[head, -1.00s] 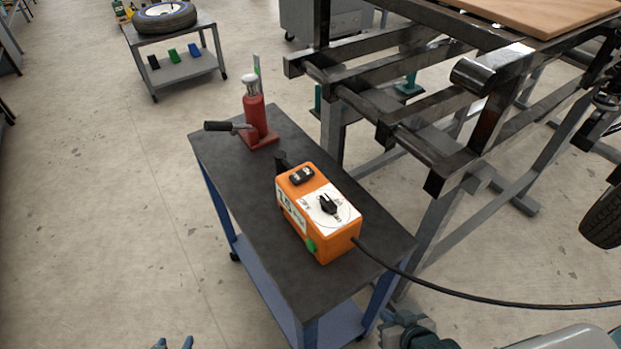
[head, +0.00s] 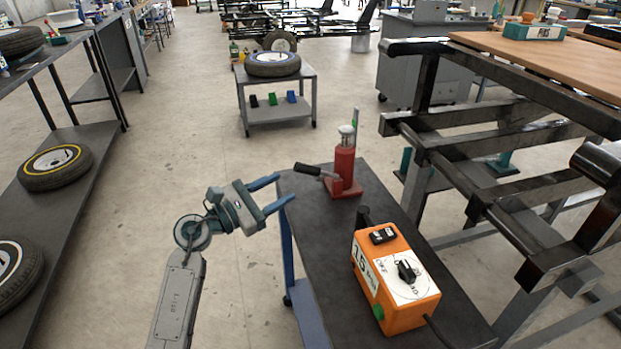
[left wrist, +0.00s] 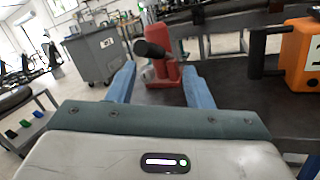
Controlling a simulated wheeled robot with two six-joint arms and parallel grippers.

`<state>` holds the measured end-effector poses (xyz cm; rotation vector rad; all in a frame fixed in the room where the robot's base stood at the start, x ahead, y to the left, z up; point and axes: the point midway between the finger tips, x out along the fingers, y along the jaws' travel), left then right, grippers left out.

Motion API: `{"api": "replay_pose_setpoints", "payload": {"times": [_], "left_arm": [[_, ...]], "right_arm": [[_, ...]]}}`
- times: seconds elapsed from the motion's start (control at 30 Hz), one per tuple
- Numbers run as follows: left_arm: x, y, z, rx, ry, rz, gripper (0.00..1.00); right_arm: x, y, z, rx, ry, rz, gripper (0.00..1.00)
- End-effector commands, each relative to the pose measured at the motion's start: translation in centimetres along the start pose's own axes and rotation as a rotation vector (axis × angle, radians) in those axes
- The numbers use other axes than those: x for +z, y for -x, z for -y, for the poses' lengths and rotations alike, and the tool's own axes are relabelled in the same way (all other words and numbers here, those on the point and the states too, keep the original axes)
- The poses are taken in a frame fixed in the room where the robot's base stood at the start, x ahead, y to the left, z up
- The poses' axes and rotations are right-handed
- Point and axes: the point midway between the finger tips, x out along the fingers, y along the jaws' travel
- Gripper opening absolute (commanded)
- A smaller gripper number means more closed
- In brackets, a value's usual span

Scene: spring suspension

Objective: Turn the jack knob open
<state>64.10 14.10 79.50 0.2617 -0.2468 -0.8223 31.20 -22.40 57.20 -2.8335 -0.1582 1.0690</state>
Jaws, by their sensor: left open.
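The red jack (head: 344,167) stands upright at the far end of the dark cart top (head: 350,225). Its black handle (head: 307,169) sticks out to the left. My left gripper (head: 286,190) is open and empty, with its blue fingers pointing at the jack from the left, just short of the handle. In the left wrist view, the handle's round black end (left wrist: 149,49) and the red jack (left wrist: 171,65) show between and beyond the fingers. I cannot make out a separate small knob on the jack. My right gripper is out of view.
An orange control box (head: 400,305) with a black rotary knob (head: 406,271) and a cable stands nearer on the cart. A dark metal frame (head: 500,180) is close on the right. A small trolley (head: 280,110) with a tyre stands behind. Floor left of the cart is open.

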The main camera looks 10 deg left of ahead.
Motion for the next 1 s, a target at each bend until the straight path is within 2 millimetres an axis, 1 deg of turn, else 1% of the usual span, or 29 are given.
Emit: {"api": "replay_pose_setpoints", "payload": {"times": [0.03, 0.1, 0.2, 0.3, 0.37, 0.47, 0.8, 0.9, 1.0], "left_arm": [[-0.5, -0.9, -0.9, -0.043, -0.12, -0.067, 0.46], [-1.5, -1.6, -1.8, -0.102, -0.261, -0.159, 0.46], [-2.7, -2.0, -2.9, -0.164, -0.394, -0.255, 0.46], [-3.3, -2.1, -3.5, -0.201, -0.465, -0.311, 0.46], [-3.6, -2.4, -3.7, -0.211, -0.482, -0.326, 0.46], [-4.0, -3.2, -3.6, -0.216, -0.489, -0.332, 0.46], [-6.2, -9.1, -2.8, -0.214, -0.485, -0.33, 0.46], [-6.8, -10.4, -2.6, -0.214, -0.486, -0.33, 0.46], [-7.2, -11.4, -2.5, -0.214, -0.485, -0.33, 0.46]], "right_arm": [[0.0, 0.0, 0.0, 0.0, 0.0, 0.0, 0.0], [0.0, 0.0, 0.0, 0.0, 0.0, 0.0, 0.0], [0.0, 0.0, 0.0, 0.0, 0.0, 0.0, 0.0], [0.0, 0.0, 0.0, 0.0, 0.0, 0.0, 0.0], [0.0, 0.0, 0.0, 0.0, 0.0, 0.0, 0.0], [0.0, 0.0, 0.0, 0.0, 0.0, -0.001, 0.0], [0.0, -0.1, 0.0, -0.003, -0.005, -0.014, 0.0], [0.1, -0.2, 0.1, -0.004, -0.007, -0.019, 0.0], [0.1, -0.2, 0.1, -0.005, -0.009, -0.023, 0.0]]}}
